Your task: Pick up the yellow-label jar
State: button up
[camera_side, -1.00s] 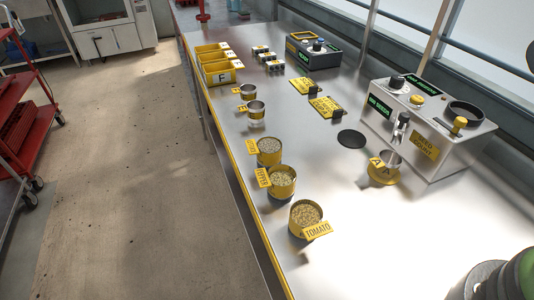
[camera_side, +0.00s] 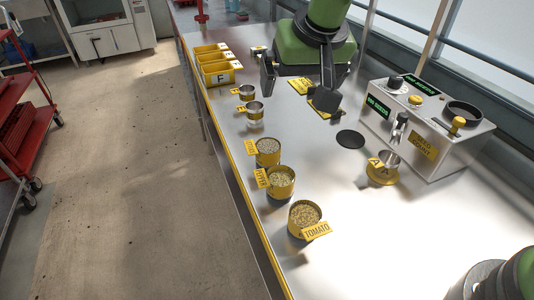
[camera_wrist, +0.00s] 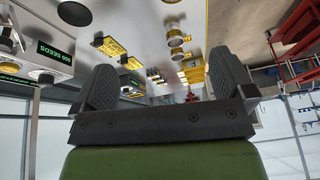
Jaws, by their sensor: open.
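Several round containers bear yellow labels, and I cannot tell which one is meant by the yellow-label jar. Two small metal cups, the far one (camera_side: 247,91) and the near one (camera_side: 255,110), stand behind a row of seed tins: a grey-seeded tin (camera_side: 267,148), a middle tin (camera_side: 281,180) and a TOMATO tin (camera_side: 303,214). My gripper (camera_side: 297,98) is open and empty above the bench, right of the small cups. Its spread fingers also show in the wrist view (camera_wrist: 165,72).
Yellow bins (camera_side: 219,73) stand at the bench's far left. The seed-count machine (camera_side: 428,125) is at the right, with a black disc (camera_side: 350,139) left of it. Yellow plates (camera_side: 300,86) lie under my gripper.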

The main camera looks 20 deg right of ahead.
send_near(264, 145)
jog(key=s+a+r, duration=0.2)
jog(key=s, duration=0.1)
jog(key=shift+n, duration=0.4)
jog(key=shift+w+d+x, duration=0.1)
jog(key=shift+d+x, duration=0.05)
jog(key=shift+x, duration=1.45)
jog(key=shift+w+d+x, duration=0.1)
jog(key=shift+d+x, duration=0.05)
jog(key=shift+x, duration=1.5)
jog(key=shift+w+d+x, duration=0.1)
jog(key=shift+d+x, duration=0.05)
jog(key=shift+x, duration=1.45)
jog(key=shift+r, duration=0.1)
jog(key=c, duration=0.9)
